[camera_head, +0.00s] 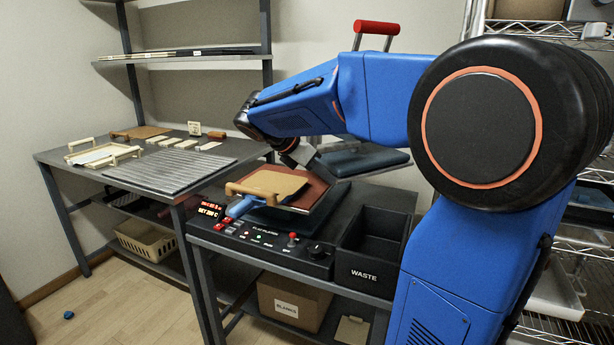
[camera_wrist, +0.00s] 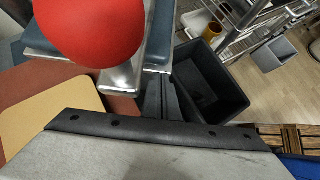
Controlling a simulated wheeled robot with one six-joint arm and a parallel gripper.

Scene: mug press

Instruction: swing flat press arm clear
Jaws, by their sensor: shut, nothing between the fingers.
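The flat press (camera_head: 262,240) stands on the front table, with a control panel along its front. Its upper plate (camera_head: 365,161) is dark blue-grey and sits raised, behind my arm and to the right of the lower bed. Contact is unclear.
A tan board (camera_head: 270,184) and reddish-brown pad (camera_head: 311,192) lie on the bed. The black waste bin (camera_head: 376,247) stands right of the panel. A side table (camera_head: 60,157) at left holds a ribbed mat and wooden pieces. A wire rack (camera_head: 580,250) is at right.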

